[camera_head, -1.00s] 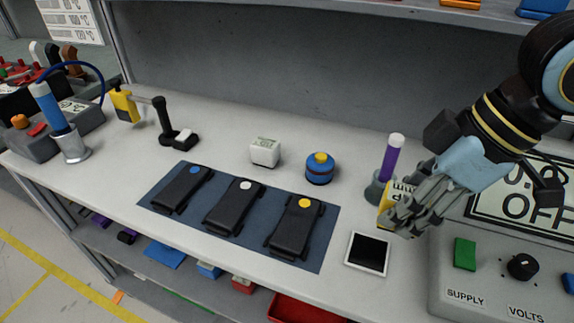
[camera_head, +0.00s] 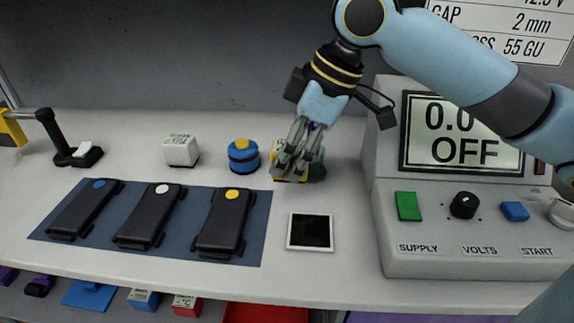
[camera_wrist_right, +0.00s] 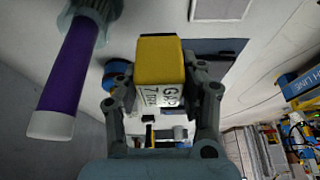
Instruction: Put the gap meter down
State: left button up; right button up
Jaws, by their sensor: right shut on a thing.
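The gap meter (camera_wrist_right: 158,62) is a yellow block with a white lettered label. My right gripper (camera_wrist_right: 162,85) is shut on it, with a finger on each side, in the right wrist view. In the head view the right gripper (camera_head: 297,165) points down over the bench, and a little of the yellow gap meter (camera_head: 279,177) shows beside and below the fingers. The fingers hide most of it there, and I cannot tell whether it touches the bench. My left gripper is not in view.
A purple rod (camera_wrist_right: 68,75) in a holder stands close beside the gripper. A blue pot with a yellow knob (camera_head: 243,157) is just left, and a white block (camera_head: 181,151) beyond it. A dark square pad (camera_head: 310,232) lies in front. The supply console (camera_head: 480,240) stands at right.

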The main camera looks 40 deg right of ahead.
jog(key=shift+w+d+f, duration=0.1)
jog(key=shift+w+f, duration=0.3)
jog(key=shift+w, duration=0.1)
jog(key=shift+f+b, duration=0.3)
jog(key=shift+f, duration=1.6)
jog(key=o, duration=0.9)
jog(key=shift+f, duration=0.1)
jog(key=shift+o, duration=0.4)
